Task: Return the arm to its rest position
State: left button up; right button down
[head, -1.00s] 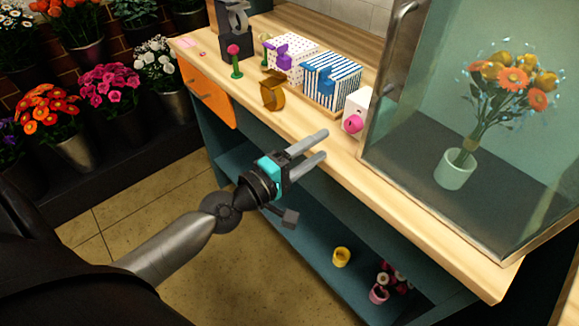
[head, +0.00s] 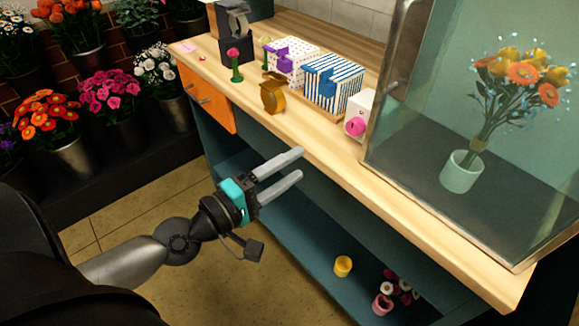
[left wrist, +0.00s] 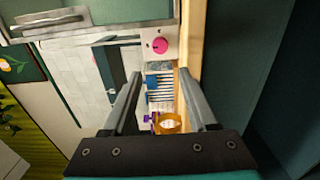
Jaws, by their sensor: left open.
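My left gripper (head: 290,172) is open and empty, with its two grey fingers apart. In the head view it hangs in front of the wooden counter (head: 305,137), over the aisle side and apart from the things on top. In the left wrist view its fingers (left wrist: 165,100) point toward the counter items, which lie some distance off. My right gripper does not show.
A glass case (head: 430,110) with a bouquet in a pale pot (head: 462,172) stands at the counter's right. A striped box (head: 334,82), a dotted box (head: 291,60) and an amber object (head: 272,95) sit behind the front edge. The orange drawer (head: 207,95) is below.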

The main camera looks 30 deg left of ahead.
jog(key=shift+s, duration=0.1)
pick_arm(q)
jog(key=s+a+f+m+g+y+p, duration=0.2)
jog(key=f, duration=0.6)
jog(key=s+a+f+m+g+y+p, duration=0.1)
jog(key=s+a+f+m+g+p, duration=0.15)
jog(key=f, duration=0.55)
jog(key=s+a+f+m+g+y+p, duration=0.2)
jog(key=a+f+p, duration=0.1)
jog(key=f, duration=0.5)
jog(key=s+d+f+m+g, duration=0.2)
jog(key=s+f+m+g, duration=0.1)
jog(key=s+f, duration=0.3)
jog(key=s+d+f+m+g+p, duration=0.1)
jog(key=s+d+f+m+g, duration=0.2)
jog(key=s+f, duration=0.3)
jog(key=s+d+f+m+g+y+p, duration=0.1)
jog(key=s+d+f+m+g, duration=0.2)
jog(key=s, duration=1.1)
notch_tip(320, 180, down, 3)
jog(key=shift+d+f+m, duration=0.1)
jog(key=shift+d+m, duration=0.05)
jog(key=shift+m, duration=0.5)
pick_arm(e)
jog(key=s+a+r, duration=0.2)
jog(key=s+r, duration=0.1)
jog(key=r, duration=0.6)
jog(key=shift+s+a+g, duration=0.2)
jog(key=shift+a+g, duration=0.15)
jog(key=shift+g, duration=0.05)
